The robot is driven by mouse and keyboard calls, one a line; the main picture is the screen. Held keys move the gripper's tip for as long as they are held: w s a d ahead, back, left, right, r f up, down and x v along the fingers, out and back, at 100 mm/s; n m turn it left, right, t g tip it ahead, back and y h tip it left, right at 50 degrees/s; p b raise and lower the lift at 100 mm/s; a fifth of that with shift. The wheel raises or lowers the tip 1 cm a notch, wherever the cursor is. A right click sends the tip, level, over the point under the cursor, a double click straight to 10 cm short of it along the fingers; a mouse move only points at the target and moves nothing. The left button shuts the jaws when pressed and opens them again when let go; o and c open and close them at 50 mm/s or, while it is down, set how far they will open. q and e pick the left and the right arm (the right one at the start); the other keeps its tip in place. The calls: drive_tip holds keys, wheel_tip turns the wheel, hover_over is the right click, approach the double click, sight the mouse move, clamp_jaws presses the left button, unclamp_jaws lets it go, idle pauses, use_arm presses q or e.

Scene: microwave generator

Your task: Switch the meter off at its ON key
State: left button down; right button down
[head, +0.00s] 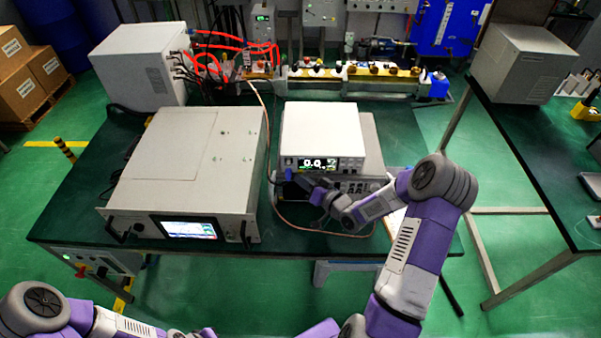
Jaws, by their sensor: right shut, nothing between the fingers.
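The meter (322,130) is a white box with a lit display (319,163) on its front, standing on top of another grey instrument on the green table. The display shows large white digits. My right gripper (290,175) is shut and empty, at the lower left of the meter's front, close to its face. I cannot tell whether the fingertips touch it. The ON key cannot be made out; the gripper and the small scale hide that area. My left arm shows at the bottom left, but its gripper is out of the picture.
A large white generator (190,165) with a lit screen stands left of the meter. A cable (274,205) loops on the table in front of the meter. A grey box (140,65) and a waveguide line (350,78) stand behind. The table's front right is mostly clear.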

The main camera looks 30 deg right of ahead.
drive_tip(key=shift+w+d, duration=0.2)
drive_tip(key=shift+w, duration=0.05)
idle(0.4)
drive_tip(key=shift+w+d+r, duration=0.15)
drive_tip(key=shift+w+r, duration=0.05)
drive_tip(key=shift+r, duration=0.1)
idle(0.6)
drive_tip(key=shift+s, duration=0.1)
drive_tip(key=shift+s+a+f, duration=0.2)
drive_tip(key=shift+s+a, duration=0.2)
drive_tip(key=s+a, duration=0.1)
drive_tip(key=s, duration=0.2)
drive_tip(key=s+a, duration=0.1)
drive_tip(key=shift+s+a+b, duration=0.2)
drive_tip(key=shift+a+b, duration=0.1)
drive_tip(key=shift+a, duration=0.05)
drive_tip(key=shift+f, duration=0.1)
idle(0.9)
